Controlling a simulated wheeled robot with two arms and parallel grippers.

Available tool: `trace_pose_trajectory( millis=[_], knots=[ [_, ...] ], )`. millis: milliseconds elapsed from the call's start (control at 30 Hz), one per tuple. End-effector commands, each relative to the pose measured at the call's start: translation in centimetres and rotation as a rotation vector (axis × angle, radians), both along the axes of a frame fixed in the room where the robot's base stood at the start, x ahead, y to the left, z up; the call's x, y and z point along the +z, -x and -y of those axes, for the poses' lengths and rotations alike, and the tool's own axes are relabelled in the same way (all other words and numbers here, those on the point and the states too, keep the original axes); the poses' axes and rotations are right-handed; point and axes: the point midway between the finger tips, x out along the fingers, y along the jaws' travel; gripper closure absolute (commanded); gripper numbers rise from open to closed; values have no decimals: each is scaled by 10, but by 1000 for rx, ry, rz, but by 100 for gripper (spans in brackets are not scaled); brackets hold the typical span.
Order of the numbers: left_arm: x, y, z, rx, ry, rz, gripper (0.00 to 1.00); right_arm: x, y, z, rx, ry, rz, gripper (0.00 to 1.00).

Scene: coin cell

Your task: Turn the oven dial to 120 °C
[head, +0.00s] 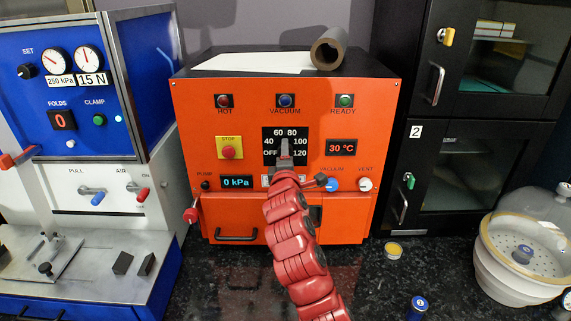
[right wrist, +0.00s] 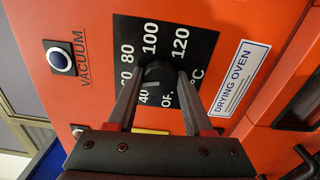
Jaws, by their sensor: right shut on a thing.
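The oven dial (right wrist: 158,75) is a dark round knob on a black scale plate (head: 270,133) marked OFF, 40, 60, 80, 100 and 120 on the orange drying oven (head: 185,110). My right gripper (head: 286,153) comes up from below on the red arm and covers the dial in the head view. In the right wrist view, my right gripper (right wrist: 160,78) has one finger on each side of the knob and is shut on it. A short light mark shows on the knob, but I cannot tell for sure which number it points to. My left gripper is out of view.
The oven's red display (head: 341,147) reads 30 °C. A yellow-backed stop button (head: 229,152), a blue vacuum knob (head: 331,184) and a white vent knob (head: 365,184) surround the dial plate. A blue press stands left, black cabinets right.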

Motion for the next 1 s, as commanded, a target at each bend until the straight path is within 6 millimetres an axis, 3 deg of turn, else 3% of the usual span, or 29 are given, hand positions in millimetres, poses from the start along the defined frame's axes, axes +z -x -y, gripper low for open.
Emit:
trace_pose_trajectory(
  millis=[33,1000],
  knots=[
    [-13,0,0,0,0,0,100,-6,0,1,0,-46,1,100],
    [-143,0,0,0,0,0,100,-8,0,0,-1,-965,-2,100]
  ],
)
